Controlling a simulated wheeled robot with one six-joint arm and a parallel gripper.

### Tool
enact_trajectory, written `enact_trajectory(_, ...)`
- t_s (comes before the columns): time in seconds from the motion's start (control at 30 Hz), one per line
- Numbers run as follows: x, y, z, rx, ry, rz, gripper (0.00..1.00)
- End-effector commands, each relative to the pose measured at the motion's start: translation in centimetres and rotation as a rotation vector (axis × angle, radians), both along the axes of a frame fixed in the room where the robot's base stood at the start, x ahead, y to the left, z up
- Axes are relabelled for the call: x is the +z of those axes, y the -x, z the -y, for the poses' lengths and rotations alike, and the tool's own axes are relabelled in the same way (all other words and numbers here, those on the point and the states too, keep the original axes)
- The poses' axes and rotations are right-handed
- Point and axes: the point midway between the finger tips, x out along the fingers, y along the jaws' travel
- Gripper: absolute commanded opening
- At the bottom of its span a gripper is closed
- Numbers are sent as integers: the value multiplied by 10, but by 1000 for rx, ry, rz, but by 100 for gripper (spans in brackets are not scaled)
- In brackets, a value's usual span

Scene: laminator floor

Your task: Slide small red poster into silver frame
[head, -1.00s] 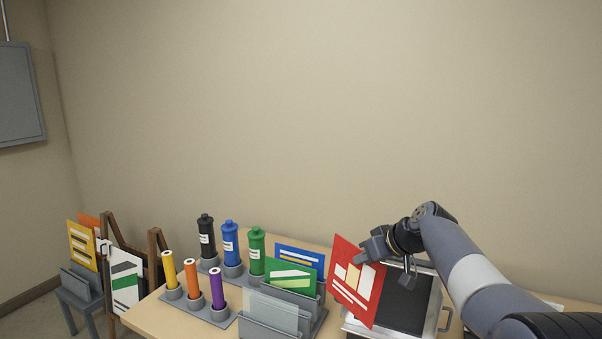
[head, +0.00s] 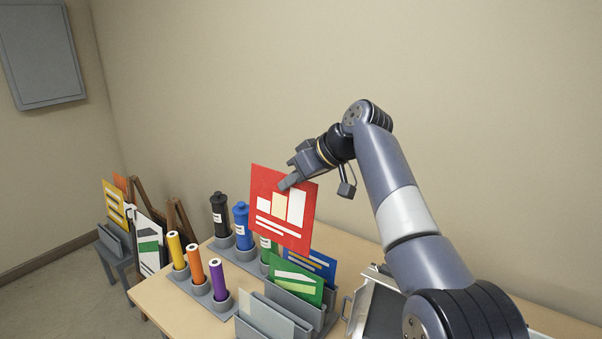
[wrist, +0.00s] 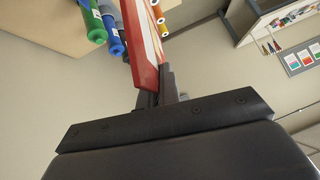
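My gripper (head: 290,178) is shut on the upper edge of the red poster (head: 283,222), which has white and cream blocks and white stripes. It holds the poster up in the air, slightly tilted, in front of the green bottle. In the wrist view the red poster (wrist: 143,45) shows nearly edge-on between the fingers (wrist: 160,92). No empty upright silver frame is clearly seen. A silver-rimmed tray-like thing (head: 362,306) with a dark panel and a side handle lies on the table at lower right, partly hidden by my arm; I cannot tell whether it is the frame.
Wooden easels and a small stand with posters (head: 114,205) are at far left.

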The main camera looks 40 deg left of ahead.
Motion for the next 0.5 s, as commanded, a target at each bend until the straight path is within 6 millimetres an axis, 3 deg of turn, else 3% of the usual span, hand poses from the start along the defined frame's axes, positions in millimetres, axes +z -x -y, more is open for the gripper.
enact_trajectory(0.5,1,-2,40,-2,-2,-1,0)
